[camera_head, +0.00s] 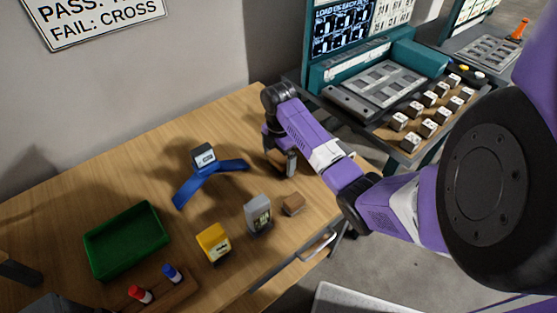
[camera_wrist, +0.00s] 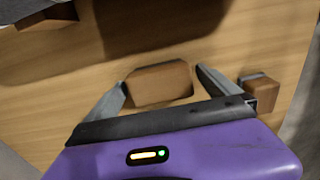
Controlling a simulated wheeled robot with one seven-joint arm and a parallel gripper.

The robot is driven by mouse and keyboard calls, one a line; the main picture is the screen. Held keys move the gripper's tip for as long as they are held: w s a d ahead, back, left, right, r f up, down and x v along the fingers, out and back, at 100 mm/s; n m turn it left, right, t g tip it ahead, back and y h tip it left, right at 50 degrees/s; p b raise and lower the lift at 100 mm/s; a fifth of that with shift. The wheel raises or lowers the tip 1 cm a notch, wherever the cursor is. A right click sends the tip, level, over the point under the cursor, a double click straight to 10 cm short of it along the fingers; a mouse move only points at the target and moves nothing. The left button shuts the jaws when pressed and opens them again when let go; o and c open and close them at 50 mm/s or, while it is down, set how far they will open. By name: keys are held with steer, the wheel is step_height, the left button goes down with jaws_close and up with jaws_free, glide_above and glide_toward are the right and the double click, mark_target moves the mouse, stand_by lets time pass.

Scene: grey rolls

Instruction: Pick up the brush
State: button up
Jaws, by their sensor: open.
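No bristles show clearly, so I cannot tell for sure which thing is the brush. In the wrist view a brown wooden block (camera_wrist: 160,84), perhaps the brush, lies on the table between my fingers. My gripper (camera_wrist: 161,77) is open, with one finger on each side of the block; whether they touch it is unclear. In the head view my gripper (camera_head: 282,166) points down over the table's right part, hiding what is under it. A small brown block (camera_head: 293,204) lies in front of it.
On the table (camera_head: 120,180) are a grey device (camera_head: 257,213), a yellow item (camera_head: 213,242), a blue stand (camera_head: 197,181) with a grey box, and a green tray (camera_head: 127,240). Red and blue markers (camera_head: 140,294) stand at the front. A teal machine (camera_head: 375,85) stands behind right.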

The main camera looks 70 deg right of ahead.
mark_target(279, 156)
steer(key=shift+f, duration=0.45)
steer(key=shift+c, duration=0.2)
steer(key=c, duration=1.5)
steer(key=shift+r, duration=0.9)
steer(key=shift+c, duration=0.2)
step_height(279, 156, up, 18)
steer(key=p, duration=0.6)
steer(key=shift+r+p, duration=0.15)
steer(key=shift+p, duration=0.25)
